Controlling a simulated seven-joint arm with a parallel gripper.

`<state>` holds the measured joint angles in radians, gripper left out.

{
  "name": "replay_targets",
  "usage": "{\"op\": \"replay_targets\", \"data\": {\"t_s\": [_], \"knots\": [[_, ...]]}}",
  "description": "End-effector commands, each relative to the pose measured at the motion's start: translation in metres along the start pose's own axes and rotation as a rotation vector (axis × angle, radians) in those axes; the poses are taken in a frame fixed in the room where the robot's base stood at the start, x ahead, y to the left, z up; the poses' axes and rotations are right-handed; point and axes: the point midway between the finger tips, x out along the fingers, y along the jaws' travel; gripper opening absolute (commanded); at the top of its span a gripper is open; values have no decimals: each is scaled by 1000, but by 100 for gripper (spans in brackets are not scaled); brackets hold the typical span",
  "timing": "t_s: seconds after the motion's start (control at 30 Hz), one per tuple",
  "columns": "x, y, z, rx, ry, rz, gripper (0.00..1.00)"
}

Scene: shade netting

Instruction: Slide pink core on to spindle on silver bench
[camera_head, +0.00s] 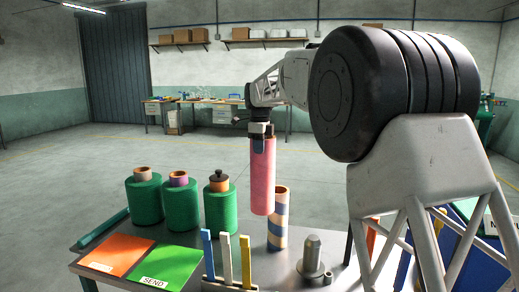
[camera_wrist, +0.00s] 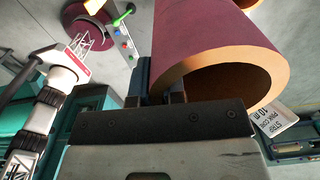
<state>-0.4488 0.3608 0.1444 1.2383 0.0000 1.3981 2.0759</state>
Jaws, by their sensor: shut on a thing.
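The pink core (camera_head: 262,185) is a long tube hanging upright below my gripper (camera_head: 261,135), above the silver bench (camera_head: 185,241). My gripper is shut on its upper end. In the wrist view the core (camera_wrist: 205,35) is large, with its open tan end facing the camera, and my gripper (camera_wrist: 160,92) is at its rim. A short silver spindle (camera_head: 312,254) with a round base stands on the bench, to the right of and below the core. The core is apart from the spindle.
A striped tube (camera_head: 280,220) stands just behind the pink core's lower end. Several green rolls (camera_head: 144,203) stand at left, with an orange card (camera_head: 115,257) and a green card (camera_head: 165,267) before them. A rack with blue, white and yellow uprights (camera_head: 227,260) stands at the front.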

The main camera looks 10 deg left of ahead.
Motion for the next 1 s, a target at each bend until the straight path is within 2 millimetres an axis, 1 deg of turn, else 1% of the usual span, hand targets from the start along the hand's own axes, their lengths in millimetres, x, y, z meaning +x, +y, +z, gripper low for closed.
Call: {"op": "replay_targets", "data": {"t_s": [0.37,0.47,0.57,0.67,0.77,0.87,1.0], "knots": [[-1,0,-1,0,-1,-1,0],[-1,-1,-5,0,-1,-1,0],[-1,-2,-14,-2,-1,-1,0],[0,-3,-29,-4,-1,-2,0],[1,-5,-51,-8,-1,-2,0],[2,-6,-76,-14,-1,-2,0],[5,-6,-117,-24,-1,-2,0]]}}
